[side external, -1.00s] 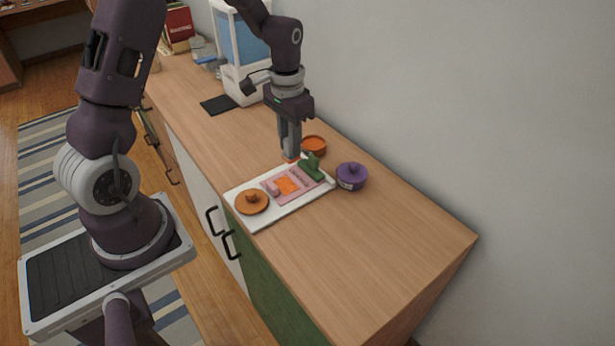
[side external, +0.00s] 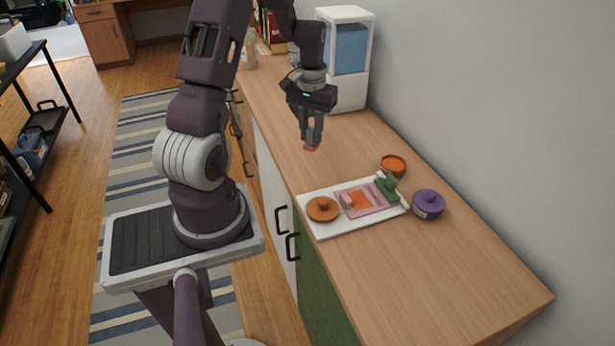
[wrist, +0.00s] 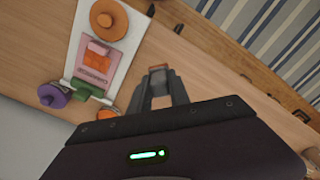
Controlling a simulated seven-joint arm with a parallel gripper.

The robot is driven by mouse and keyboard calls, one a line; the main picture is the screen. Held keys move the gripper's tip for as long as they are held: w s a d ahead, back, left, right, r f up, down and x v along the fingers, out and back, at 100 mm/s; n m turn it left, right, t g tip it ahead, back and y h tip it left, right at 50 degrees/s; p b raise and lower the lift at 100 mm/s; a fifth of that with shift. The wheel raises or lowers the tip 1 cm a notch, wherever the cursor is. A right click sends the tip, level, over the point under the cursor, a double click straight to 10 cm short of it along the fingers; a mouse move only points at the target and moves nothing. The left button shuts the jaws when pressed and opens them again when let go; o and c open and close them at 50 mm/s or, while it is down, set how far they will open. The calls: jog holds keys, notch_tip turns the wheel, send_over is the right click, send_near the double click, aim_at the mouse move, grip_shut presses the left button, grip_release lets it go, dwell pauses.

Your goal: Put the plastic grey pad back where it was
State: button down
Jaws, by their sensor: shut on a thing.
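I cannot make out what that piece is. No grey pad is clearly visible now. The dark flat pad seen earlier by the white dispenser is not visible now; my gripper and arm cover that part of the counter.
The tray holds an orange lid (side external: 323,209), a pink pad with an orange square (side external: 367,197) and a green piece (side external: 387,188). An orange bowl (side external: 393,165) and a purple lidded pot (side external: 428,204) stand beside it. The white dispenser (side external: 345,60) is behind. The front counter is clear.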

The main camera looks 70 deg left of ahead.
jog(key=f, duration=0.6)
jog(key=s+a+f, duration=0.1)
jog(key=f, duration=0.3)
jog(key=shift+f, duration=0.1)
jog(key=shift+f, duration=0.1)
jog(key=c, duration=1.2)
grip_release()
